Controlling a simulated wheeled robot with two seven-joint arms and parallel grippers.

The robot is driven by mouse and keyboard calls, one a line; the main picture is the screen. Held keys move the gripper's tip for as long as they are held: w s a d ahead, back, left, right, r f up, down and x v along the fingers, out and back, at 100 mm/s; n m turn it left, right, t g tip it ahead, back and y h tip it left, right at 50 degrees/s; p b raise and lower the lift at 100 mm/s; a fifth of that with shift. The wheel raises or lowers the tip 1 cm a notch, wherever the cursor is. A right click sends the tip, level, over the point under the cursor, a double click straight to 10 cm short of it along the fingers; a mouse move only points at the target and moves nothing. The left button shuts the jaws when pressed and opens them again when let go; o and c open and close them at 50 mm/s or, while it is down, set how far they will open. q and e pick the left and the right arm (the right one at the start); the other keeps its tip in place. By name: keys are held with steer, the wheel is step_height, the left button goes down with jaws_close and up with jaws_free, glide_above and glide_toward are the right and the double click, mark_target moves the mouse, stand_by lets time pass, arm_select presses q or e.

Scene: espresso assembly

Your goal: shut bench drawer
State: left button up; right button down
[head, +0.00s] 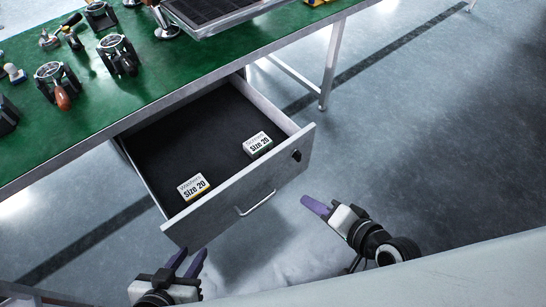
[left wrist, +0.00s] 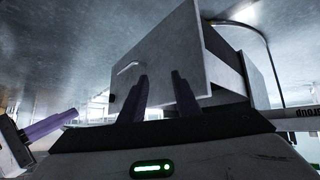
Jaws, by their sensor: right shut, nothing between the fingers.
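The bench drawer (head: 172,137) is pulled well out from under the green bench (head: 100,95). Its grey front panel (head: 225,200) has a small bar handle (head: 257,203) and a dark lock at the right end. Two small boxes labelled "Size 20" lie inside, one near the front (head: 193,187) and one to the right (head: 257,144). My left gripper (head: 188,262) is open and empty, in front of the panel's left end and apart from it in the head view. The drawer also shows in the left wrist view (left wrist: 150,60) beyond the fingers. My right gripper (head: 315,205) is shut and empty, right of the handle.
Several tools with handles (head: 118,55) and a dark tray (head: 215,12) stand on the bench top. A bench leg (head: 330,65) stands right of the drawer. The floor on the right (head: 440,120) is clear.

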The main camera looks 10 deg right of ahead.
step_height(320, 180, up, 3)
steer(key=w+m+p, duration=0.1)
steer(key=w+m, duration=0.2)
steer(key=b, duration=0.3)
glide_toward(270, 159)
step_height(270, 159, down, 4)
steer(key=w, duration=0.1)
steer(key=w+a, duration=0.2)
steer(key=shift+w+r+m+t+y, duration=0.1)
steer(key=shift+w+m+t+y, duration=0.2)
steer(key=shift+m+y, duration=0.1)
steer(key=shift+w+a, duration=0.2)
steer(key=shift+w, duration=0.05)
steer(key=shift+w, duration=0.1)
